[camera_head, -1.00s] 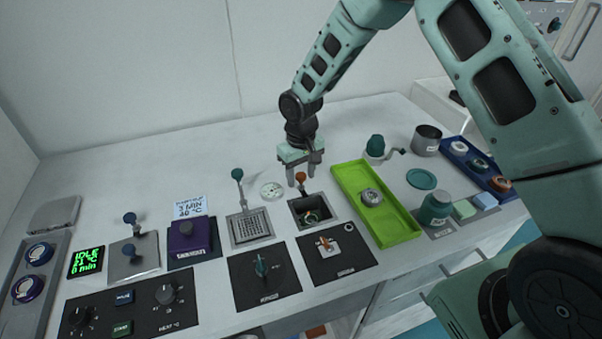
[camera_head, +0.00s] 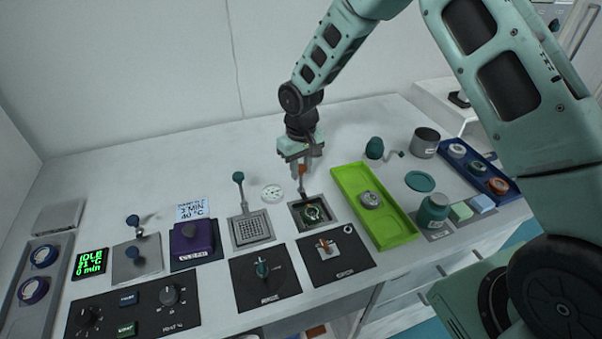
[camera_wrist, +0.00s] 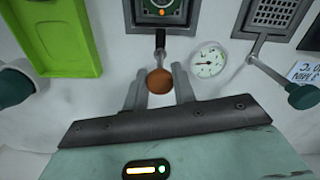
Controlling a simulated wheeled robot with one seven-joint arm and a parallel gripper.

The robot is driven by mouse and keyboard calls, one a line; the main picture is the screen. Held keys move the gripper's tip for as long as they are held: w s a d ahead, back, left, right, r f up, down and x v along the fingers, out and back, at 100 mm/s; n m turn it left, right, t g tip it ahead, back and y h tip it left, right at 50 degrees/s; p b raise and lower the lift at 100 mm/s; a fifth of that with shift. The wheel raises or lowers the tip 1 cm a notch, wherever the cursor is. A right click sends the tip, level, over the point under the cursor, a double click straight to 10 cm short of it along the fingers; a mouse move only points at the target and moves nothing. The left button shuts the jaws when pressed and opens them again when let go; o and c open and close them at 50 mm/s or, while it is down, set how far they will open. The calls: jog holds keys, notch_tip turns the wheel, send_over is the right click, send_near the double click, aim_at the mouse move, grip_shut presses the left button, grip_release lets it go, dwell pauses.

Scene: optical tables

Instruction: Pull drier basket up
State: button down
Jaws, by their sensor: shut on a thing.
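The drier basket (camera_head: 313,213) is a dark square mesh-like insert in a metal-rimmed well, with a round metal and green part inside. A dark handle rises from its back edge to an orange-brown knob (camera_wrist: 160,81). My gripper (camera_head: 302,167) is at this knob, pointing down, with one finger on each side of it, shut on it. The wrist view also shows the basket (camera_wrist: 164,9) at the top edge, partly cut off. Whether the basket is clear of the well floor cannot be told.
A second basket (camera_head: 250,228) with a green-knobbed handle stands to the left, and a round gauge (camera_head: 272,192) lies between. A green tray (camera_head: 387,223) with a metal round part is close on the right. Black control panels lie in front.

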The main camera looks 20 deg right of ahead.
notch_tip(320, 180, up, 3)
jog(key=shift+w+f, duration=0.1)
jog(key=c, duration=1.1)
grip_release()
jog(key=shift+c, duration=0.2)
notch_tip(320, 180, up, 17)
jog(key=b, duration=0.2)
jog(key=shift+b, duration=0.4)
jog(key=shift+a, duration=0.1)
jog(key=s+a+n, duration=0.1)
jog(key=s+a, duration=0.3)
jog(key=s, duration=0.3)
jog(key=s+a+n, duration=0.1)
jog(key=s+a, duration=0.2)
jog(key=s, duration=0.4)
jog(key=s+f+n, duration=0.2)
jog(key=s+f, duration=0.1)
jog(key=s, duration=1.6)
jog(key=shift+s+d+n+y, duration=0.3)
jog(key=shift+s+d+n, duration=0.05)
jog(key=shift+d+n, duration=0.05)
